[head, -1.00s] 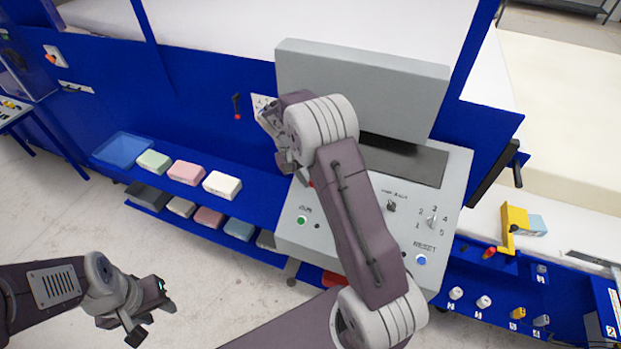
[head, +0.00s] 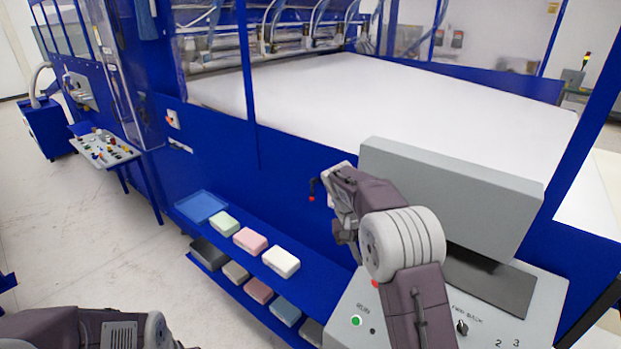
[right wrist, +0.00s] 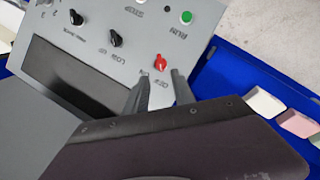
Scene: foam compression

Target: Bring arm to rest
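My right arm reaches up in front of the grey control panel (head: 545,295) in the head view. Its gripper (head: 345,235) is beside the panel's left edge, in front of the blue machine wall. In the right wrist view its two dark fingers (right wrist: 162,76) are apart with nothing held between them. A red knob (right wrist: 160,63) shows beyond the fingertips; I cannot tell whether they touch it. My left arm (head: 80,328) is low at the bottom left of the head view. Its gripper is below the frame edge.
A blue shelf (head: 235,262) left of the panel holds a blue tray (head: 201,207) and green, pink and white foam blocks (head: 281,261). More blocks lie on the lower shelf. A grey screen housing (head: 450,200) stands close to my right arm.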

